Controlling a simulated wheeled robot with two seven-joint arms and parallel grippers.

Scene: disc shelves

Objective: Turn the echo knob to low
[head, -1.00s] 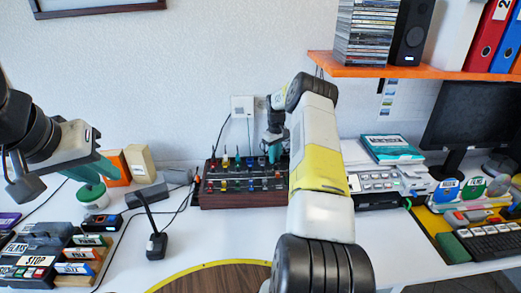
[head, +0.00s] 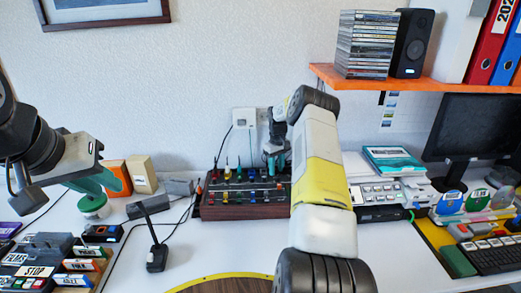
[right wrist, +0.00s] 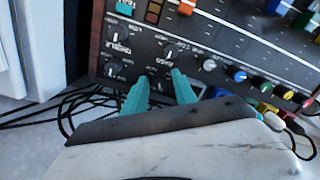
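The dark mixer panel with a wooden front edge (head: 243,211) stands on the desk against the wall. Its black knobs show in the right wrist view, with small labels that are upside-down and hard to read. My right gripper (right wrist: 160,77) points at the panel with its teal fingers apart. One black knob (right wrist: 160,83) lies between the fingertips; contact cannot be told. Another black knob (right wrist: 168,50) is just beyond them. Which knob is echo I cannot tell for sure. My left gripper (head: 105,184) hangs at the left, far from the panel; its finger gap is unclear.
A black microphone stand (head: 156,256) is in front of the mixer. Cables run left of the panel.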

